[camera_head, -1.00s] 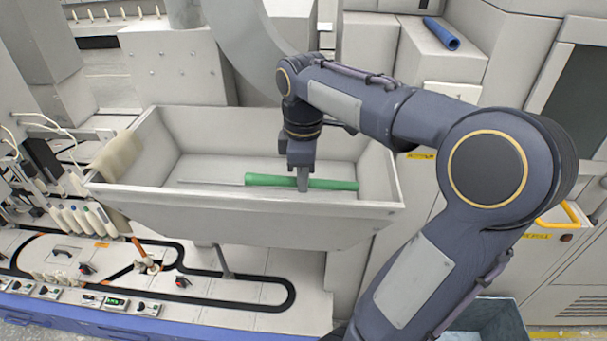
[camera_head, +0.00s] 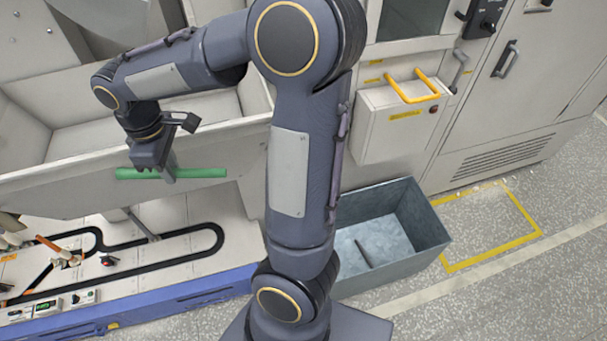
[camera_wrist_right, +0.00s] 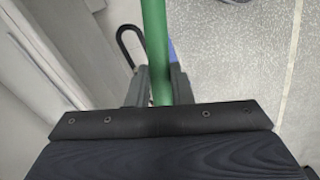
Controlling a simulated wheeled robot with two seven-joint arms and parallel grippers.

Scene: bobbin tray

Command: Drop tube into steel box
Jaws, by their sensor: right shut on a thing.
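My right gripper (camera_head: 167,170) is shut on a green tube (camera_head: 205,173) and holds it level in front of the pale tray's front wall. The tube sticks out on both sides of the fingers. In the right wrist view the green tube (camera_wrist_right: 155,40) runs upward from between the fingers (camera_wrist_right: 153,88). The steel box (camera_head: 425,228) stands on the floor at the lower right, open at the top, with a dark stick-like thing (camera_head: 364,253) inside. The gripper and tube are to the left of the box and apart from it. My left gripper is not in view.
The large pale tray (camera_head: 80,180) is at the left, with its rim behind the tube. Below it is a work surface with a black track (camera_head: 200,243) and a blue front edge (camera_head: 190,293). A machine with a yellow handle (camera_head: 412,88) stands behind the box. The floor at right is free.

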